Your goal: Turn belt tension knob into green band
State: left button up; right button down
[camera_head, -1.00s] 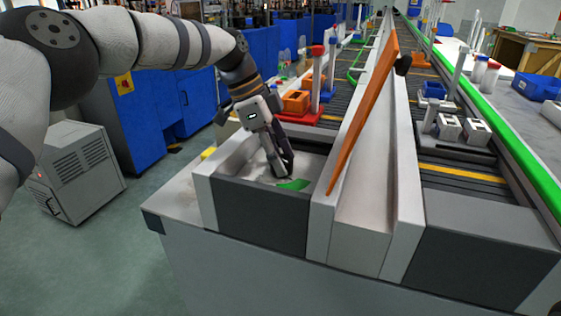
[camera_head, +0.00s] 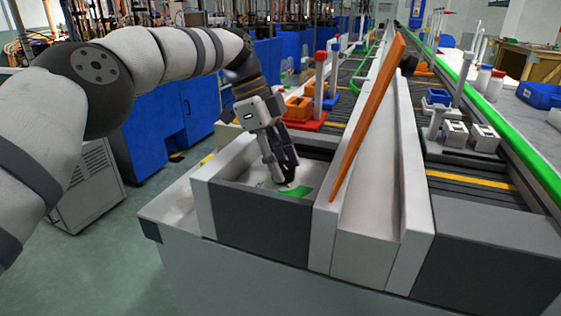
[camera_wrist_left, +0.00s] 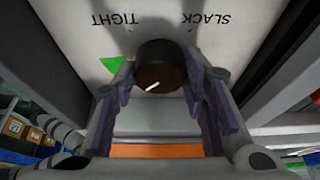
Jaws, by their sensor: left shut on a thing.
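The belt tension knob (camera_wrist_left: 160,66) is a dark round knob with a white pointer line, seen in the left wrist view on a pale panel (camera_wrist_left: 75,18). The panel reads TIGHT and SLACK, upside down in this view. The green band (camera_wrist_left: 113,64) shows in part at the knob's left, and in the head view it is a green patch (camera_head: 296,191) in the recess. The pointer line aims down and slightly left in the wrist view. My left gripper (camera_wrist_left: 162,82) is shut on the knob, one finger at each side. In the head view my left gripper (camera_head: 287,178) reaches down into the recess and hides the knob.
A dark front wall (camera_head: 262,224) and pale side walls enclose the recess. A long orange bar (camera_head: 366,115) leans up at the right. Orange bins (camera_head: 299,107) on a red base stand behind. Conveyor rollers run to the back.

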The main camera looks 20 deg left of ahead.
pick_arm(q)
jog(key=o, duration=1.2)
jog(key=shift+c, duration=0.2)
